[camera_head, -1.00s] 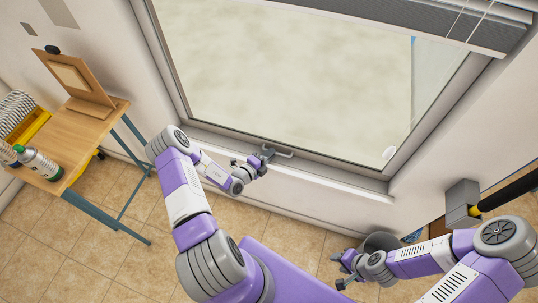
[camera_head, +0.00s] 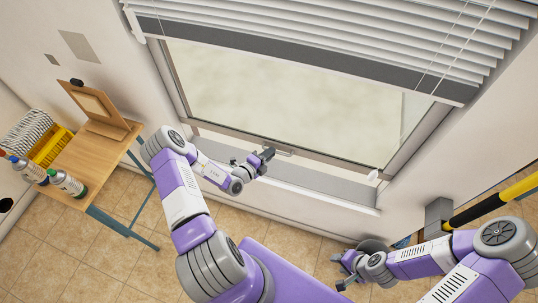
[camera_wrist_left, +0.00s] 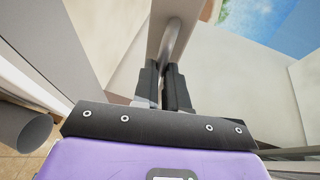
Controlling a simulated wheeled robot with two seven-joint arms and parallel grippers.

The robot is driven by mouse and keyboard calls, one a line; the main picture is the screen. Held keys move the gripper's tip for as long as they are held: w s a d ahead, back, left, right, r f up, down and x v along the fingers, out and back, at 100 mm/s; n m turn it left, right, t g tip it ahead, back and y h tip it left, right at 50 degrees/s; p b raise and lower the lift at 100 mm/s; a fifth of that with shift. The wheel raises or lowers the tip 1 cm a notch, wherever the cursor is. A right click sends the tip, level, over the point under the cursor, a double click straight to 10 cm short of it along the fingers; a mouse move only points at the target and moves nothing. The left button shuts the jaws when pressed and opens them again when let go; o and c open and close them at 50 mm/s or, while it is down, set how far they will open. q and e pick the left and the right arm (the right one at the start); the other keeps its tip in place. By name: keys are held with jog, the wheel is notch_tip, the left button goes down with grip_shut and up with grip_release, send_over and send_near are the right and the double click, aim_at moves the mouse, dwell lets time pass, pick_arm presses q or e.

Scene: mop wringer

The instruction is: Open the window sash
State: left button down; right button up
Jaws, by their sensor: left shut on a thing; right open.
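The window sash (camera_head: 275,139) is a grey frame with a pale pane. Its bottom rail stands a little above the sill (camera_head: 320,180), with a light strip between them. A small metal handle (camera_head: 287,151) sits on this rail. My left gripper (camera_head: 266,154) is at the rail and shut on the handle. In the left wrist view the handle (camera_wrist_left: 174,40) is a curved bar that runs down between the dark fingers (camera_wrist_left: 163,85), which partly hide its lower end. My right gripper (camera_head: 341,270) is open and empty, low and away from the window.
White blinds (camera_head: 330,35) hang over the window's top. A wooden table (camera_head: 95,160) with an easel-like board (camera_head: 100,105), bottles (camera_head: 66,183) and a yellow rack (camera_head: 50,145) stands at left. A grey bucket (camera_head: 373,245) and a yellow-black pole (camera_head: 500,197) are at right.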

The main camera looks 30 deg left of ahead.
pick_arm(q)
notch_tip(320, 180, up, 12)
jog(key=p, duration=0.9)
jog(key=shift+r, duration=0.1)
jog(key=c, duration=1.4)
grip_release()
jog(key=shift+c, duration=0.2)
send_near(280, 128)
jog(key=v, duration=0.3)
jog(key=shift+s+a, duration=0.2)
jog(key=shift+s, duration=0.05)
jog(key=shift+d, duration=0.1)
